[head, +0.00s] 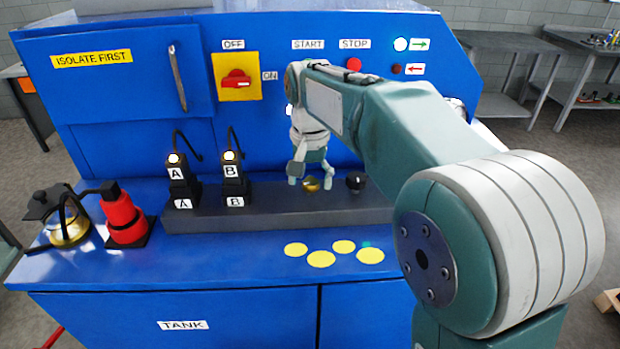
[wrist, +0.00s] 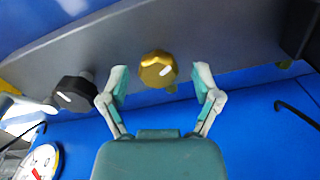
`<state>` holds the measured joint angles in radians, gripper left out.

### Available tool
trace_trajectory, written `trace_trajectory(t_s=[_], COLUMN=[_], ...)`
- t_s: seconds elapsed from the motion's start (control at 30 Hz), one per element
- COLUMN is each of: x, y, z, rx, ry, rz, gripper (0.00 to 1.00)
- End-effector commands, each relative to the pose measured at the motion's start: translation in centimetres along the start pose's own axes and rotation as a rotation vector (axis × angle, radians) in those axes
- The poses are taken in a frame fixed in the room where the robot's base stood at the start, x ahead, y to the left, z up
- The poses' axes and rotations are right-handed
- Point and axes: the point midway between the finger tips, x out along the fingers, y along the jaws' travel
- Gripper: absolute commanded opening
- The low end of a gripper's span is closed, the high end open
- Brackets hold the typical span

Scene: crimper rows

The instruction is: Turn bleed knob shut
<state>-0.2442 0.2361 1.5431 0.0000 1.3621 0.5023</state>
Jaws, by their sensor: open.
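The bleed knob appears to be the small gold knob (head: 311,185) on the dark grey manifold bar (head: 270,212). My gripper (head: 311,180) is at the knob in the head view. In the wrist view my gripper (wrist: 161,78) is open, with one finger on each side of the knob and a gap on both sides. A black knob (head: 356,182) sits to its right; in the wrist view the black knob (wrist: 74,94) also has a white mark.
Two black connectors marked A (head: 180,185) and B (head: 233,180) stand on the bar. A red cylinder (head: 124,219) and a brass-bodied part (head: 66,225) stand at left. Several yellow discs (head: 321,259) lie on the blue bench in front. A red rotary switch (head: 237,79) is on the panel.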

Motion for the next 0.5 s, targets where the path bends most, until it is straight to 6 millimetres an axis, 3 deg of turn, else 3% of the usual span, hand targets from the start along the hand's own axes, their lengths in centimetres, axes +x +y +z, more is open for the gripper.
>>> trace_trajectory(t_s=[0.17, 0.33, 0.37, 0.5], x=[0.01, 0.00, 0.00, 0.02], y=[0.00, -0.01, -0.02, -0.04], z=[-0.01, -0.01, 0.00, 0.00], rx=[0.000, 0.000, 0.000, 0.000], ry=[0.000, 0.000, 0.000, -0.001], rz=[0.000, 0.000, 0.000, 0.000], gripper=[0.81, 0.05, 0.00, 0.00])
